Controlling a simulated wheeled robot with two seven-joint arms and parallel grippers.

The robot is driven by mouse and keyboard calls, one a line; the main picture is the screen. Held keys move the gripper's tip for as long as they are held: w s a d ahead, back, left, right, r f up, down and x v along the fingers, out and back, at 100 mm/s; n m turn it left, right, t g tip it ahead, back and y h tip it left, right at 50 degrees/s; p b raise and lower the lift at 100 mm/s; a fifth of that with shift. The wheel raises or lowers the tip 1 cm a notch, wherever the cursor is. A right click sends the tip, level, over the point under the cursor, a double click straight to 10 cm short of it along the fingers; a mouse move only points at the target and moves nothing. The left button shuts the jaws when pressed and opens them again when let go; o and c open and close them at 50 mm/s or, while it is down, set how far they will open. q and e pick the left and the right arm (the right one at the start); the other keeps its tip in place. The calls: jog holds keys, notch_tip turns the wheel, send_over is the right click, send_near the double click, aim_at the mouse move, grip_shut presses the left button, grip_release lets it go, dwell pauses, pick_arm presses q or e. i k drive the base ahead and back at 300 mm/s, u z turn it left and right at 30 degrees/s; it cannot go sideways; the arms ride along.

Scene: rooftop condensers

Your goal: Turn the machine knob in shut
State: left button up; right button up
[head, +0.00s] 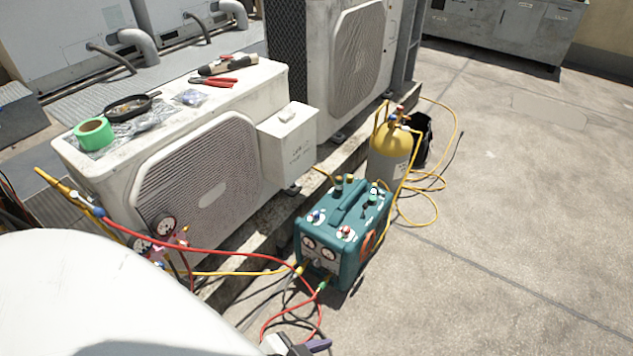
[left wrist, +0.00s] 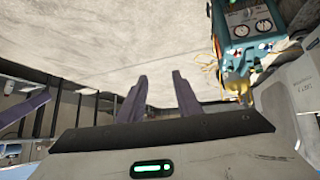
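The teal machine (head: 340,235) stands on the ground right of the condenser. Its front has two dials and hose fittings. The machine (left wrist: 245,20) also shows at the upper right of the left wrist view. My left gripper (left wrist: 159,76) has its two purple fingers apart with nothing between them. In the head view only part of it shows at the bottom edge, apart from the machine. My right gripper is not in view.
Red and yellow hoses (head: 235,272) loop in front of the machine, up to the gauges (head: 160,228). A yellow cylinder (head: 390,150) stands behind it. The white condenser (head: 200,190) stands left, with tape (head: 93,133) and tools on top. The concrete at right is clear.

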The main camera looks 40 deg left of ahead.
aim_at(315, 214)
jog(key=u, duration=0.95)
jog(key=i, duration=1.3)
jog(key=u, duration=1.5)
jog(key=i, duration=0.2)
jog(key=u, duration=0.1)
